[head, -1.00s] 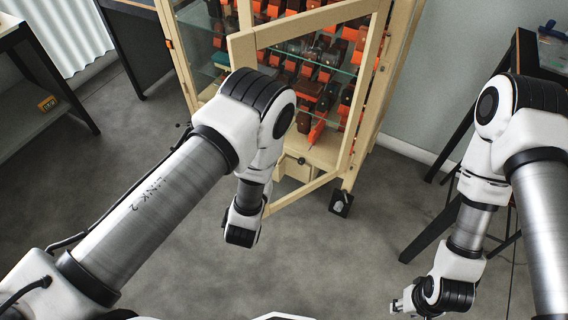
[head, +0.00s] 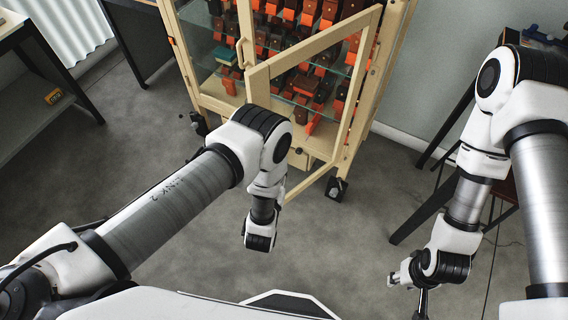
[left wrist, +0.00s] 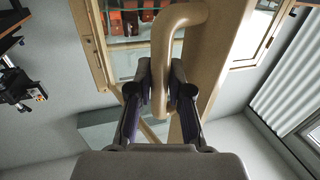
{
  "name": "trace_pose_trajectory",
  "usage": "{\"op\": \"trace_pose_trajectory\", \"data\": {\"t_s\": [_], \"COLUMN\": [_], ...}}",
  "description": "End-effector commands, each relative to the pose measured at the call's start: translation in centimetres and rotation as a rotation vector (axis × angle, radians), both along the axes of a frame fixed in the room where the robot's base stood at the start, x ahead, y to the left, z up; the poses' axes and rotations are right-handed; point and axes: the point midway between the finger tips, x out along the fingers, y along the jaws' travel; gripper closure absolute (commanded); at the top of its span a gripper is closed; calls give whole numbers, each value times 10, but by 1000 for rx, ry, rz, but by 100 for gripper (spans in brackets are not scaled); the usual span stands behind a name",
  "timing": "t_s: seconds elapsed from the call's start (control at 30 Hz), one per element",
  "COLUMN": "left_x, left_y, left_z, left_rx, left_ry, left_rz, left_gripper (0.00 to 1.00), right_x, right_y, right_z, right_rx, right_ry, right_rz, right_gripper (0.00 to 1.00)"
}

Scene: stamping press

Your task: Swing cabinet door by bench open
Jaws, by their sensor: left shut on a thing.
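The wooden cabinet (head: 192,75) stands at the top centre of the head view. Its glass-paned, wood-framed door (head: 317,47) stands ajar, hinged on the right, with its free edge swung out toward me. In the left wrist view, my left gripper (left wrist: 166,85) is shut on the curved wooden door handle (left wrist: 172,30). In the head view my left arm hides that gripper and the handle. My right gripper (head: 405,280) hangs at the lower right, away from the cabinet; its finger opening is unclear.
Shelves inside the cabinet hold many orange and brown items (head: 310,80). A second door with its own handle (head: 243,52) looks closed. A caster (head: 336,188) stands under the cabinet. Dark benches stand left (head: 45,75) and right (head: 445,205). Floor (head: 340,245) before the cabinet is clear.

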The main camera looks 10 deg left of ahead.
Motion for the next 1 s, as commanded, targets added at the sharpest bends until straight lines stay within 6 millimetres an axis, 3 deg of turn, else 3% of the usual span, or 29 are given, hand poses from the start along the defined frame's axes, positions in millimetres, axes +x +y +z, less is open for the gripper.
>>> {"op": "trace_pose_trajectory", "data": {"t_s": [0.03, 0.3, 0.63, 0.67, 0.7, 0.73, 1.0], "left_x": [-2, -13, -16, -16, -16, -16, -16], "left_y": [-3, -16, -19, -19, -18, -18, -19], "left_z": [6, 5, -1, -1, -1, -1, 0], "left_rx": [-2, -1, 1, 1, 1, 1, 1], "left_ry": [0, 0, 1, 2, 2, 2, 1], "left_rz": [-2, -1, 1, 1, 1, 1, 1], "left_gripper": [100, 100, 100, 74, 60, 52, 52], "right_x": [0, 0, 0, 0, 0, 0, 0], "right_y": [0, 0, 0, 0, 0, 0, 0], "right_z": [12, 41, 42, 42, 42, 42, 42], "right_rx": [0, 0, 0, 0, 0, 0, 0], "right_ry": [0, 0, 0, 0, 0, 0, 0], "right_rz": [0, 0, 0, 0, 0, 0, 0], "right_gripper": [60, 60, 60, 60, 60, 60, 60]}}
